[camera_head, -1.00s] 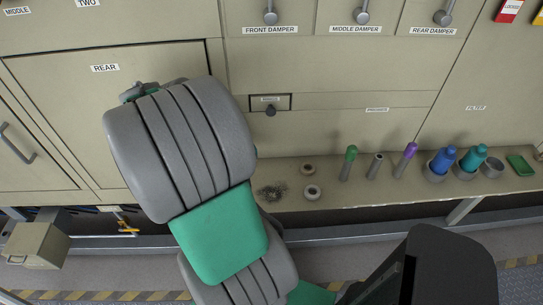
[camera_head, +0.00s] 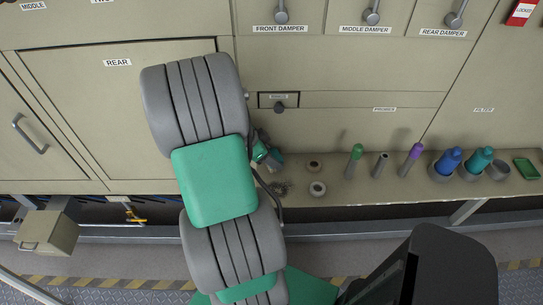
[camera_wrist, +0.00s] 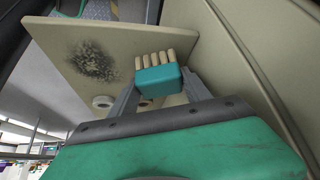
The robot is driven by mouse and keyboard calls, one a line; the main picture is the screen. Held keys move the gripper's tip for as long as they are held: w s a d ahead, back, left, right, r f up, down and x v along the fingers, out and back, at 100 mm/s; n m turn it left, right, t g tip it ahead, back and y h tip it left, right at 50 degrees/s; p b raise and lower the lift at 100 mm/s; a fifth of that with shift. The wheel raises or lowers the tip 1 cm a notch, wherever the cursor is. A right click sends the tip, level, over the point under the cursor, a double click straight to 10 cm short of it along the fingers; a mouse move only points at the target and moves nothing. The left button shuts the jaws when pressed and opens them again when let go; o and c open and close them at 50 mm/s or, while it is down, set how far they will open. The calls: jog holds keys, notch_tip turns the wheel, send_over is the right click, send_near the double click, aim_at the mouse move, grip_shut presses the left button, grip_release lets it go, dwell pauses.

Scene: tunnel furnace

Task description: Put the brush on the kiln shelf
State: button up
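The brush, a teal block with several cream bristle tufts, shows between my gripper's two grey fingers in the wrist view (camera_wrist: 158,80). My gripper (camera_wrist: 160,78) appears shut on it, with fingertips against its sides. The bristles point away from my palm, towards the tan kiln shelf (camera_wrist: 125,38). In the head view the kiln shelf (camera_head: 340,195) runs along the kiln front, and the brush (camera_head: 273,158) shows partly behind my arm, close to the shelf's left part. Contact with the shelf cannot be told.
To the right stand a green-topped rod (camera_head: 355,162), a grey tube (camera_head: 380,166), a purple-topped rod (camera_head: 411,160), blue and teal bottles, and a green tray (camera_head: 526,168). A box (camera_head: 48,232) juts out at left.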

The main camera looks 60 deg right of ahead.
jog(key=shift+o, duration=0.5)
jog(key=shift+r, duration=0.15)
jog(key=shift+w+r, duration=0.1)
jog(key=shift+r, duration=0.1)
jog(key=b+v, duration=0.1)
jog(key=v, duration=1.1)
jog(key=w+a+n+t, duration=0.5)
jog(key=w+a+n, duration=0.55)
jog(key=a, duration=0.25)
jog(key=a+r+n+t+y, duration=0.1)
jog(key=a+n+y, duration=0.4)
jog(key=a+n, duration=1.1)
jog(key=a+t, duration=0.1)
jog(key=a, duration=0.4)
jog(key=shift+a+r+t, duration=0.2)
jog(key=shift+r+t, duration=0.15)
jog(key=shift+t, duration=0.05)
